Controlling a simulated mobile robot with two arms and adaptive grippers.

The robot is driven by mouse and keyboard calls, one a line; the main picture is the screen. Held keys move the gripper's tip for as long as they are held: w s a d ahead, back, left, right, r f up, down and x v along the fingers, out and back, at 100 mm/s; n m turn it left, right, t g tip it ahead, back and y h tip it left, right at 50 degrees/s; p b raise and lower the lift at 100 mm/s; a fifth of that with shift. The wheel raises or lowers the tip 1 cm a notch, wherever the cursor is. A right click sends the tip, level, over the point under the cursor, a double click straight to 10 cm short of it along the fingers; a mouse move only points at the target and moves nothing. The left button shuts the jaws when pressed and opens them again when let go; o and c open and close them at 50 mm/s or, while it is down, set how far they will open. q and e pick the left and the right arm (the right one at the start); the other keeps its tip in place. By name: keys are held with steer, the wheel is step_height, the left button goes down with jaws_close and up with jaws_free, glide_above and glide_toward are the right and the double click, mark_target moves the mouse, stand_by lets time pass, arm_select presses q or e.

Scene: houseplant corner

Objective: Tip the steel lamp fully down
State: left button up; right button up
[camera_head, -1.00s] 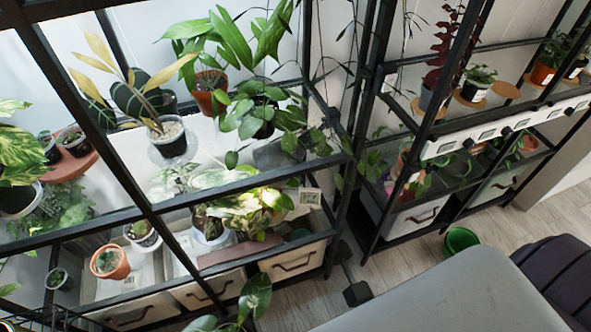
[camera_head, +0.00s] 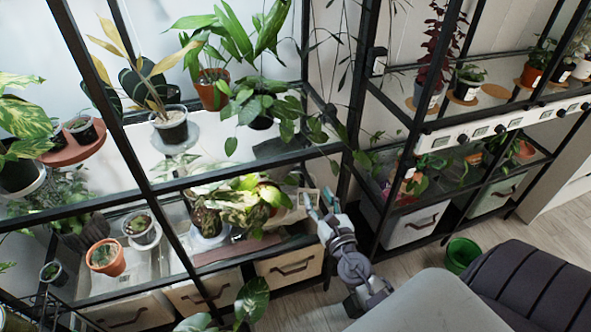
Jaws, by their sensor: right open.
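I cannot make out a steel lamp for certain in the head view. My right gripper (camera_head: 319,206) is open, its two fingers pointing up at the front right corner of the left shelf's lower level. It is just right of a variegated plant (camera_head: 240,205) and above a drawer (camera_head: 290,266). I see nothing between the fingers. My right arm covers part of the gap between the two shelves. My left gripper is not in view.
Black-framed shelves (camera_head: 148,190) hold many potted plants. A second shelf on the right carries a white strip with black knobs (camera_head: 500,128). A green pot (camera_head: 461,254) stands on the wooden floor. A dark ribbed seat (camera_head: 530,285) and a grey surface (camera_head: 435,303) fill the lower right.

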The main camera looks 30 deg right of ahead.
steer(key=x, duration=1.3)
steer(key=shift+w, duration=0.3)
jaws_close()
